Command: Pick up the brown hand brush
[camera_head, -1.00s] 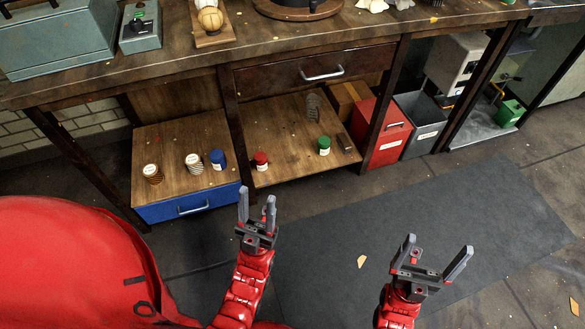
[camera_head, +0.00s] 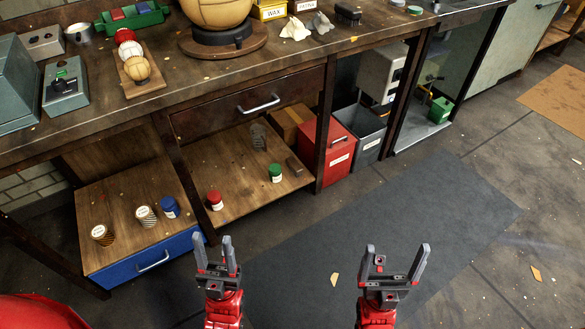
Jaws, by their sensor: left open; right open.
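I cannot clearly make out a brown hand brush. A small dark block-like object (camera_head: 348,15) sits at the back of the workbench top, and a small dark brown block (camera_head: 297,166) lies on the lower wooden shelf; I cannot tell if either is the brush. My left gripper (camera_head: 213,243) is open and empty, in front of the bench near the blue drawer. My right gripper (camera_head: 397,250) is open and empty above the dark floor mat. Both point away from me and are apart from everything.
The workbench (camera_head: 190,90) holds a large leather ball (camera_head: 216,10) on a round stand, and a wooden rack with small balls. Yarn-like spools and coloured jars stand on the lower shelves. A red bin (camera_head: 338,152) and grey bin (camera_head: 362,130) stand below.

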